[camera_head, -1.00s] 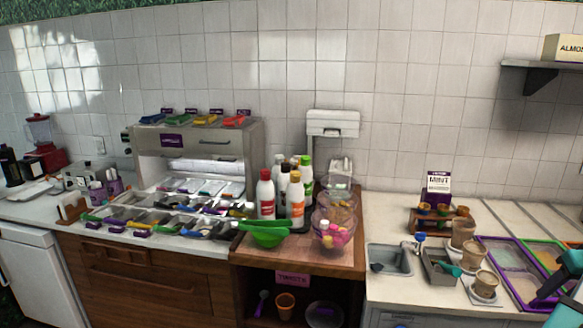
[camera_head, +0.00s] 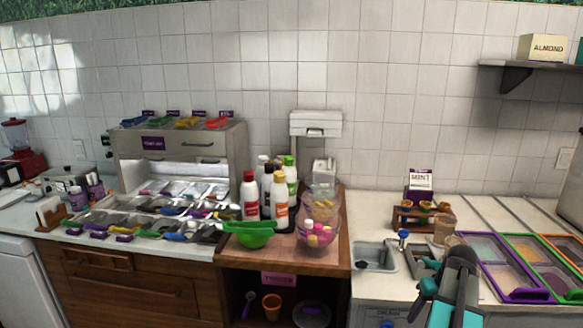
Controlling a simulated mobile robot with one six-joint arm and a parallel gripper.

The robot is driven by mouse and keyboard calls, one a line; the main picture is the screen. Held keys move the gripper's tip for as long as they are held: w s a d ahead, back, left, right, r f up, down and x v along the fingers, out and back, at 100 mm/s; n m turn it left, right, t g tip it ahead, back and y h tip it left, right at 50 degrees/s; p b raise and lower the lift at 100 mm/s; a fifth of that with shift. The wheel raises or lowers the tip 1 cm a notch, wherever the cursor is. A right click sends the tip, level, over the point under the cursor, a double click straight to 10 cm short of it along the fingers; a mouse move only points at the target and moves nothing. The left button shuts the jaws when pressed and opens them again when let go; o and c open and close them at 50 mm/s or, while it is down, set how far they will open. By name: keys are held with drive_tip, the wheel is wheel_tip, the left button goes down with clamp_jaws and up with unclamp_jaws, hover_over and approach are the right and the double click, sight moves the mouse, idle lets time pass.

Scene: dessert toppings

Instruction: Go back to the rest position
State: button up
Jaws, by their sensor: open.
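My arm, dark with teal parts, shows at the lower right in the head view, in front of the white counter. My gripper (camera_head: 418,302) is at its left side, low in the picture and partly cut up by the arm's own parts. It is open, and I see nothing held in it. The arm hides part of the counter behind it, including most of the cups seen there before. One brown cup (camera_head: 444,229) still shows just above the arm.
A small sink (camera_head: 374,256) lies left of my arm. Purple-framed (camera_head: 493,292) and orange-framed bins are to its right. A wooden cup rack (camera_head: 402,219) stands behind. Sauce bottles, a green bowl (camera_head: 251,236) and a topping station (camera_head: 165,215) stand further left. A shelf (camera_head: 505,66) hangs upper right.

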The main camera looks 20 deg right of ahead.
drive_tip(key=w+a+f+n+g+y, duration=0.1)
drive_tip(key=w+a+f+g, duration=0.15)
drive_tip(key=a+f, duration=1)
drive_tip(key=w+a+f+n+g, duration=0.1)
drive_tip(key=w+a+f, duration=0.2)
drive_tip(key=a+f, duration=1)
drive_tip(key=s+a+f+n+g, duration=0.1)
drive_tip(key=s+a+f, duration=0.3)
drive_tip(key=s+a, duration=0.2)
drive_tip(key=s+a+f+n+g+h, duration=0.1)
drive_tip(key=s+a+f, duration=0.3)
drive_tip(key=a, duration=0.6)
drive_tip(key=s+a+f+n+g+h, duration=0.1)
drive_tip(key=s+a+f, duration=0.3)
drive_tip(key=s+a, duration=0.4)
drive_tip(key=shift+g, duration=0.75)
drive_tip(key=c, duration=0.5)
drive_tip(key=shift+c, duration=0.2)
